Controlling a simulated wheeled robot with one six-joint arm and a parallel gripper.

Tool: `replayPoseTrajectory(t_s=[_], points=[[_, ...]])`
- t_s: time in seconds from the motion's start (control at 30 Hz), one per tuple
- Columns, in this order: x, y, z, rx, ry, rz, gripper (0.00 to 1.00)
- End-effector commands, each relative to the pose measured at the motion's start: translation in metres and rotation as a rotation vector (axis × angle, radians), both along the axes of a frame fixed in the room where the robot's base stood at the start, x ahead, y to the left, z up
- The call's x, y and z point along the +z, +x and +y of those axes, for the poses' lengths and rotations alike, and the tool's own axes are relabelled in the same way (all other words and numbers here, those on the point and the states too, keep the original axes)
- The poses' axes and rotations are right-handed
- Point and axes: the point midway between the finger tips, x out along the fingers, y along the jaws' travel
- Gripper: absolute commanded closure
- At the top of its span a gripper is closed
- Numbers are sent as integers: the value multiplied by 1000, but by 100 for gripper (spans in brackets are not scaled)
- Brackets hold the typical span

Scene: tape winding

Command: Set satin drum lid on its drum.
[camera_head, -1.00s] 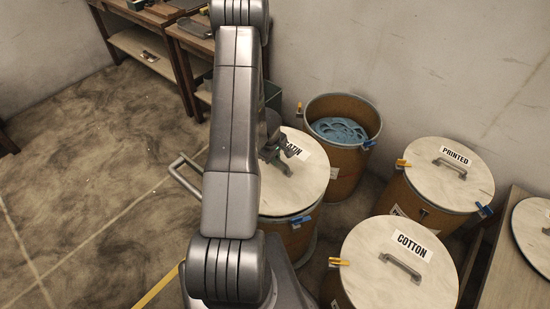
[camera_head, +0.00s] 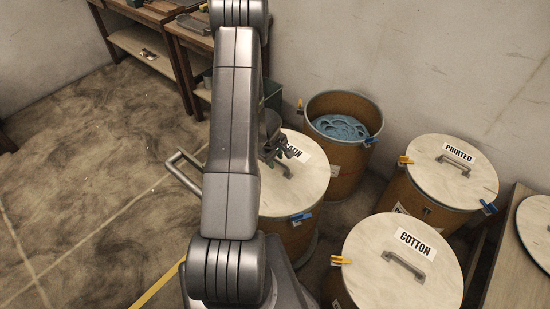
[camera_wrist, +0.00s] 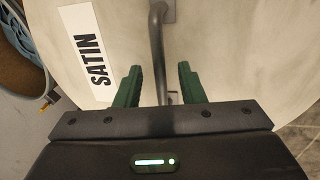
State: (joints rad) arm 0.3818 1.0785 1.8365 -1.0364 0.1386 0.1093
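The satin drum lid (camera_head: 308,178) is a pale round disc with a SATIN label and a grey bar handle. It lies on top of a brown drum (camera_head: 298,237), its left part hidden behind my arm; I cannot tell whether it is fully seated. In the wrist view the lid (camera_wrist: 225,45) fills most of the picture, and its handle (camera_wrist: 157,45) runs between my green fingers. My gripper (camera_wrist: 161,85) is open, with gaps on both sides of the handle. In the head view my gripper (camera_head: 279,160) is partly hidden by my arm, low over the lid.
An open drum (camera_head: 345,158) with blue contents stands behind, by the wall. The PRINTED drum (camera_head: 430,203) and COTTON drum (camera_head: 345,298) stand lidded at the right, with a wooden table (camera_head: 515,270) beyond. A wooden bench (camera_head: 180,60) is at back left. Floor at left is clear.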

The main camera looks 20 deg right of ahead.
Motion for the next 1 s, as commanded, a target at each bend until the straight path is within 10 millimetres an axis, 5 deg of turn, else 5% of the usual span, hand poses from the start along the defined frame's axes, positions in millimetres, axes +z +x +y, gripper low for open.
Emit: replayPoseTrajectory(t_s=[0.17, 0.7, 1.0], points=[[9, -1, 1, -1, 0, 0, 64], [107, -9, 17, 0, -1, -3, 64], [135, -13, 23, 0, 0, -1, 64]])
